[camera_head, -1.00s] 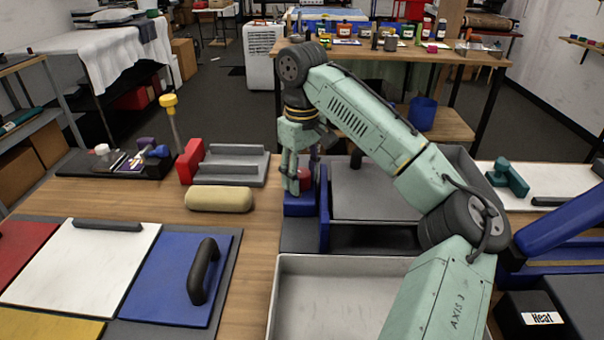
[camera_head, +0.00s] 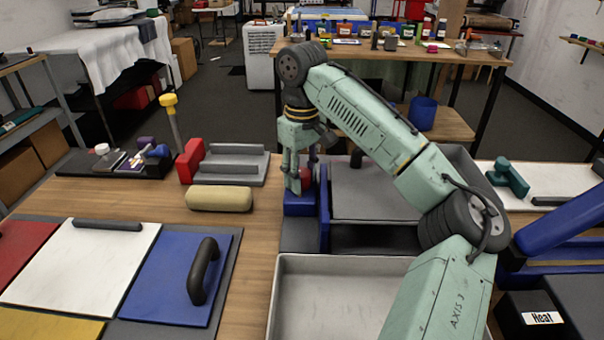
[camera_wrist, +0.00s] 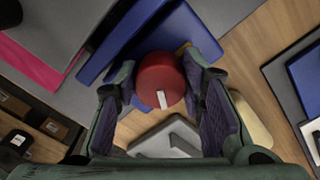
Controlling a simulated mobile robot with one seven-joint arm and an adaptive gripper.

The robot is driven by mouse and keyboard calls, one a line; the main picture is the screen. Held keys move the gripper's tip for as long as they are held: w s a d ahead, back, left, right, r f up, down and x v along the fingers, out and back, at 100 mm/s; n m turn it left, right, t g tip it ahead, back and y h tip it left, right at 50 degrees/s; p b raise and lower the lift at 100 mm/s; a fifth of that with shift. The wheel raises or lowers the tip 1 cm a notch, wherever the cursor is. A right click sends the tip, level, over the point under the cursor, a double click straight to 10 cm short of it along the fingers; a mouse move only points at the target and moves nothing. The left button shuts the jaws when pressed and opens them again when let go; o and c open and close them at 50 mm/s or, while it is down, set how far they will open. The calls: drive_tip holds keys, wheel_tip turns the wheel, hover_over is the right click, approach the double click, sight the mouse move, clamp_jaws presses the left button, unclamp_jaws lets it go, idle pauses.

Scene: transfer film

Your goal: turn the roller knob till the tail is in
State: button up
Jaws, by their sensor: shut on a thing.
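The roller knob (camera_wrist: 160,78) is a round red knob with a white mark on its face. It sits at the end of a blue housing (camera_head: 299,205) on the bench. My gripper (camera_wrist: 162,92) is over the knob in the wrist view, with one finger on each side of it, shut on it. In the head view my gripper (camera_head: 298,180) points down at the blue housing, and only a small part of the red knob shows beside its fingers. A film tail cannot be made out in either view.
A grey tray (camera_head: 285,315) stands in front of the housing, and a grey bed (camera_head: 375,190) lies to its right. A tan cylinder (camera_head: 219,198) and a red-ended grey block (camera_head: 190,160) are on the left. Bare wood (camera_head: 150,200) shows left of them.

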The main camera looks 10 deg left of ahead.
drive_tip(key=shift+m, duration=0.4)
drive_tip(key=m, duration=0.5)
drive_tip(key=shift+s, duration=0.1)
drive_tip(key=m, duration=0.6)
drive_tip(key=shift+a, duration=0.15)
drive_tip(key=m, duration=1.1)
drive_tip(key=shift+a, duration=0.15)
drive_tip(key=shift+m, duration=0.3)
drive_tip(key=o, duration=0.9)
drive_tip(key=shift+c, duration=0.2)
